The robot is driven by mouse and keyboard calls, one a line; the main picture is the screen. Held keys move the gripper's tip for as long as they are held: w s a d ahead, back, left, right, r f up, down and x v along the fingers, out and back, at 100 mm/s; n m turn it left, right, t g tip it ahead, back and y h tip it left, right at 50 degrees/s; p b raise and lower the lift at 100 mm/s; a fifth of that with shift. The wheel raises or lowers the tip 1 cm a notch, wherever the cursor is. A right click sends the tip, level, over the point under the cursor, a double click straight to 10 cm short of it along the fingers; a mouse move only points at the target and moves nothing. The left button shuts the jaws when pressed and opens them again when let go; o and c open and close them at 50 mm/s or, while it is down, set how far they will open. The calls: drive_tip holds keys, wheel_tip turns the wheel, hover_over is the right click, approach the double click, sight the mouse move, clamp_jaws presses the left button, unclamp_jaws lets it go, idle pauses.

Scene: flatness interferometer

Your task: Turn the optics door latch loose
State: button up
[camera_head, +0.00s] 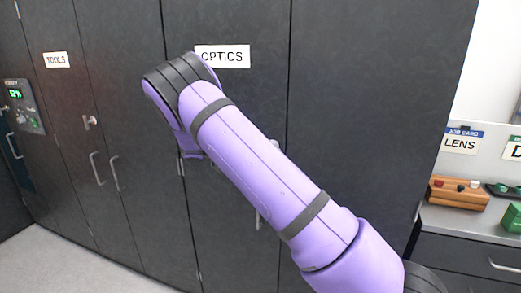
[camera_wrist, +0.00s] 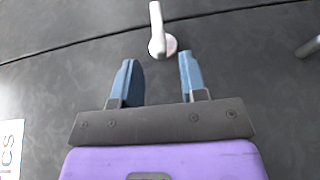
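The optics door (camera_head: 262,110) is a dark cabinet door with a white OPTICS label (camera_head: 222,57). In the wrist view, the latch (camera_wrist: 156,30) is a pale lever on a round base, close to the door seam. A small pale piece of the latch (camera_head: 275,143) shows past my arm in the head view. My gripper (camera_wrist: 158,58) has two blue fingers, spread apart with nothing between them. The latch base lies just beyond the fingertips, roughly between them in the picture; I cannot tell the depth gap. My purple arm hides the gripper in the head view.
A door handle (camera_wrist: 309,46) stands out at the wrist view's right edge. The tools cabinet (camera_head: 55,100) at left has its own latch (camera_head: 90,122) and handles. A counter (camera_head: 470,222) with a wooden block (camera_head: 456,192) is at right. Grey floor (camera_head: 50,265) is clear at lower left.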

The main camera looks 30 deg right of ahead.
drive_tip(key=shift+v, duration=2.2)
drive_tip(key=s+d+r+n+t+y, duration=0.1)
drive_tip(key=s+r+n+t+y, duration=0.15)
drive_tip(key=s+r+y, duration=0.5)
drive_tip(key=s+d+r+n+t+y, duration=0.1)
drive_tip(key=s+d+r+t+y, duration=0.2)
drive_tip(key=s, duration=0.8)
drive_tip(key=s+a+r+n+t+y, duration=0.1)
drive_tip(key=s+a+t, duration=0.3)
drive_tip(key=s, duration=0.7)
drive_tip(key=s+a+r+n+t+y, duration=0.1)
drive_tip(key=s+a+r+t+y, duration=0.2)
drive_tip(key=s, duration=0.8)
drive_tip(key=a+t+y, duration=0.1)
drive_tip(key=a, duration=0.1)
drive_tip(key=shift+s+a+r, duration=0.3)
drive_tip(key=shift+a+r, duration=0.1)
drive_tip(key=shift+n, duration=0.25)
